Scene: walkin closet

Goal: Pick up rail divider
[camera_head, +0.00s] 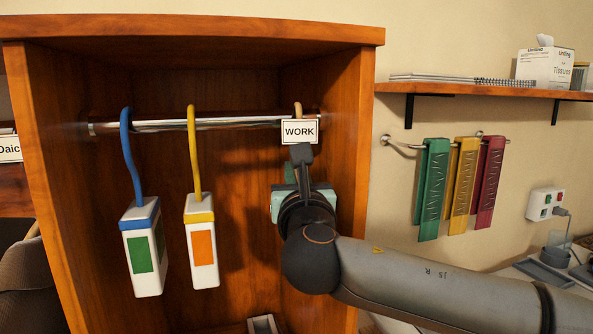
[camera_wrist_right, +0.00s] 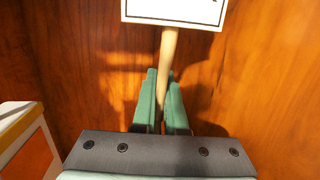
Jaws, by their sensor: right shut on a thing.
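The rail divider is a white tag reading WORK (camera_head: 299,131) on a tan stem, with its tan hook (camera_head: 298,109) over the metal rail at the right end. In the right wrist view the tag's lower edge (camera_wrist_right: 175,10) shows at the top, and the stem (camera_wrist_right: 168,50) runs down between my fingers. My right gripper (camera_wrist_right: 163,100) has green fingers shut on the stem, below the tag. In the head view my right gripper (camera_head: 290,172) is mostly hidden behind my own wrist. The stem's lower part is hidden. My left gripper is not in view.
A blue-hooked white block (camera_head: 142,252) and a yellow-hooked white block (camera_head: 201,245) hang left on the rail (camera_head: 230,123). The wooden cabinet's right wall (camera_head: 345,150) stands close to my gripper. Green, yellow and red hangings (camera_head: 462,185) are on the wall outside.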

